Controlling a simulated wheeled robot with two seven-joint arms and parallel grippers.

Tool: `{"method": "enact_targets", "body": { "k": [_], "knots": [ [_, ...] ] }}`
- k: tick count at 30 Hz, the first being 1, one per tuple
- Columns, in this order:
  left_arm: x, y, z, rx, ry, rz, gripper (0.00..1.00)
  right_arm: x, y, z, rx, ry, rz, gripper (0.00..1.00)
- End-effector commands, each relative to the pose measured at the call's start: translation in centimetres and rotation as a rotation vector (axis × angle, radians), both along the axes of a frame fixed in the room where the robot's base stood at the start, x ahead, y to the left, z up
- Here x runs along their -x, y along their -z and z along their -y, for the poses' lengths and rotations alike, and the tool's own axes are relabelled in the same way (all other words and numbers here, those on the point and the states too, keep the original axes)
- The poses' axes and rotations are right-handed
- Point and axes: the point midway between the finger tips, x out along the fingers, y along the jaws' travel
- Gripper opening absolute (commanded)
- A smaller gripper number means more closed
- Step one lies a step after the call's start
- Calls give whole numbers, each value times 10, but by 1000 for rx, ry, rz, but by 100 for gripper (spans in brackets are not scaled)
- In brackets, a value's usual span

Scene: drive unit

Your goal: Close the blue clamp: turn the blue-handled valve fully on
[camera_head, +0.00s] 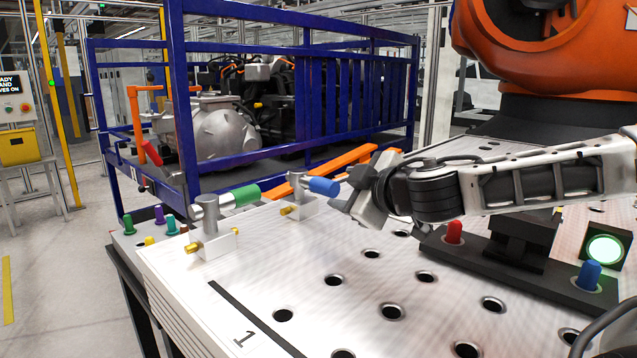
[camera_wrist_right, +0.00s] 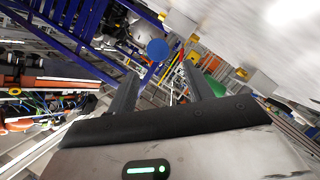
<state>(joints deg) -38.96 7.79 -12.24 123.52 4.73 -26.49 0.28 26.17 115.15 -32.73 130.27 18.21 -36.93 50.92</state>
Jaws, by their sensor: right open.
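The blue-handled valve has a blue handle (camera_head: 323,187) on a grey metal body at the back left of the perforated plate. The handle points right, toward my right gripper (camera_head: 343,196). The gripper is close to the handle's end; I cannot tell whether they touch. In the right wrist view, the two fingers stand apart with nothing held between them (camera_wrist_right: 158,70). The round blue handle end (camera_wrist_right: 157,49) shows just beyond the gap between the fingertips. A green-handled valve (camera_head: 240,196) stands nearer the plate's left edge. My left gripper is not in view.
The plate (camera_head: 310,255) has several open holes and clear room in front. Red (camera_head: 454,232) and blue (camera_head: 589,274) buttons and a lit green lamp (camera_head: 605,249) sit at right. An orange bar (camera_head: 330,168) and blue cage (camera_head: 290,115) stand behind the valves.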

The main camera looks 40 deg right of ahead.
Motion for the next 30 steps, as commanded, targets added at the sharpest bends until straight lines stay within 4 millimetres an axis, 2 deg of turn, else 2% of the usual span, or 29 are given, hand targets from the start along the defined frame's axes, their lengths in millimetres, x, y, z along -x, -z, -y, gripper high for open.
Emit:
{"method": "enact_targets", "body": {
  "k": [3, 7, 20, 30],
  "knots": [
    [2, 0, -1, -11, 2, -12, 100, -21, 7, 5, -6, 2, -4, 51],
    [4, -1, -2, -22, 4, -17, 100, -39, 12, 10, -6, 5, -4, 51],
    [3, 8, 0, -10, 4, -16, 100, -71, 24, 20, 6, 6, -5, 51],
    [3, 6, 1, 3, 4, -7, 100, -88, 26, 21, 2, 2, -1, 51]
  ]
}}
